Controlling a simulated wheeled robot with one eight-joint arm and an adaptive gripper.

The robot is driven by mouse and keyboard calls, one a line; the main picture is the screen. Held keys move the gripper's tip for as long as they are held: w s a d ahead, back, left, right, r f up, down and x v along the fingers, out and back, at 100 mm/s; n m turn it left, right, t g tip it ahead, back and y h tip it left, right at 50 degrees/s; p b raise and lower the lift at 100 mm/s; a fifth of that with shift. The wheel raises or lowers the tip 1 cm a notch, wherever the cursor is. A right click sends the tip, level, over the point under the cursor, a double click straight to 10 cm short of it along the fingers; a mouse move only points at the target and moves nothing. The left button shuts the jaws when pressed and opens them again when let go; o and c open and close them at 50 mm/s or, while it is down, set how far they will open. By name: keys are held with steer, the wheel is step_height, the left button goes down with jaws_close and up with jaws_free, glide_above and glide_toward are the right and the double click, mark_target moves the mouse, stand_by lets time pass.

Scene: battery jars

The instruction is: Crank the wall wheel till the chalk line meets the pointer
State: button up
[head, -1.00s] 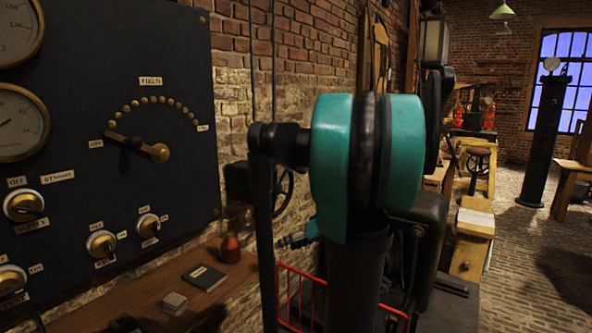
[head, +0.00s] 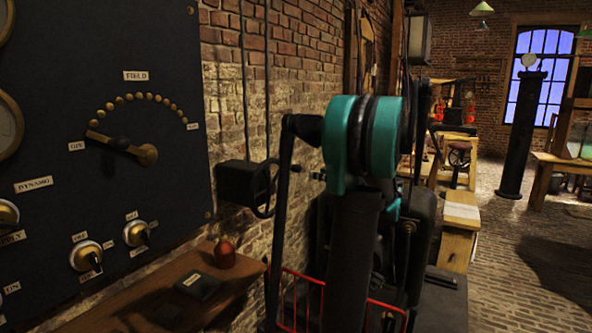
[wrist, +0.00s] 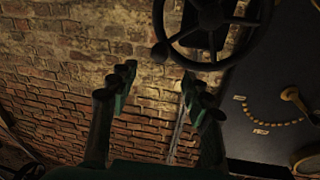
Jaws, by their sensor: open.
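The wall wheel (head: 264,190) is dark and spoked, mounted at a dark box (head: 238,183) on the brick wall right of the panel. In the wrist view the wheel (wrist: 262,30) is large, at the top, partly cut off, with a round handle knob (wrist: 160,53) at its left rim. My gripper (wrist: 162,86) is open and empty, its two dark green fingers apart. The fingertips appear below the knob and rim in that picture, and nothing is between them but wall behind. I cannot make out a chalk line or a pointer at the wheel. My arm hides much of the area in the head view.
A dark panel (head: 60,140) with dials and knobs fills the left. A wooden shelf (head: 135,300) below the panel holds a red bottle (head: 224,254) and a dark book (head: 197,286). Brick floor is open at the right.

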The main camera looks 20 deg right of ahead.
mark_target(301, 169)
steer(key=x, duration=1.1)
steer(key=shift+w+a+f, duration=0.1)
steer(key=shift+w+a, duration=0.05)
steer(key=shift+w, duration=0.1)
steer(key=shift+c, duration=0.6)
jaws_close()
